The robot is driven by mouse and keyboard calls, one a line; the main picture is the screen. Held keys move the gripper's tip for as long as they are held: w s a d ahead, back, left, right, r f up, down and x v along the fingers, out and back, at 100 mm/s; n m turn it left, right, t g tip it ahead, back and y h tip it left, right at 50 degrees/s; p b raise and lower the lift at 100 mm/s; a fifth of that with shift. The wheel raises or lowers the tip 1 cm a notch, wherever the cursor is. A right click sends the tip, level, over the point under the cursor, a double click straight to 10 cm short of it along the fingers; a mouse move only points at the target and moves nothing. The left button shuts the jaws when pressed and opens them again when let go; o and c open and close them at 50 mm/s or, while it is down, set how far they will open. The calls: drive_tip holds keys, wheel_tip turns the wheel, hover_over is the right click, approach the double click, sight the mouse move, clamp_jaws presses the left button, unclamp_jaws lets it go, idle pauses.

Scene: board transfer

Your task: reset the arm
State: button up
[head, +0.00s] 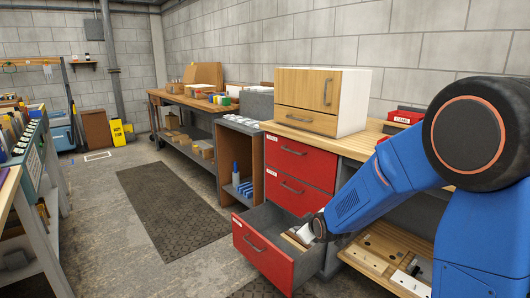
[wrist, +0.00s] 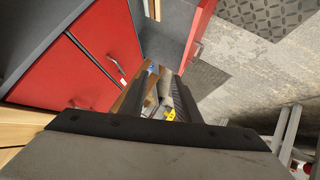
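My gripper (wrist: 163,82) reaches down over the open red drawer at the front of the bench. In the wrist view its two dark fingers stand apart, with a gap between them. I see nothing clearly clamped there. Small blue, white and yellow patches show through the gap, too small to identify. In the head view my blue arm comes in from the right, and its wrist hides part of the drawer. The open drawer (head: 262,256) has a red front and a grey inside. A pale board-like piece (head: 299,236) lies in it, close beside my gripper.
Two shut red drawers (head: 290,151) are above the open one. A wooden-fronted cabinet (head: 310,100) stands on the bench top. A lower shelf (head: 385,262) with boards is right of the drawer. The floor mat (head: 170,204) and aisle at left are clear.

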drive_tip(key=s+d+r+m+g, duration=0.2)
drive_tip(key=s+d+r+m, duration=0.1)
drive_tip(key=s, duration=1.1)
drive_tip(key=s+d+r+m+g+h, duration=0.1)
drive_tip(key=s+d+r, duration=0.4)
drive_tip(key=s, duration=1)
drive_tip(key=s+d+r+m+g+h, duration=0.1)
drive_tip(key=s+d+r+m, duration=0.3)
drive_tip(key=s, duration=1)
drive_tip(key=d+g, duration=0.1)
drive_tip(key=d, duration=0.1)
drive_tip(key=shift+s+d+m+g, duration=0.3)
drive_tip(key=shift+d+m+g, duration=0.05)
drive_tip(key=shift+m+g, duration=0.05)
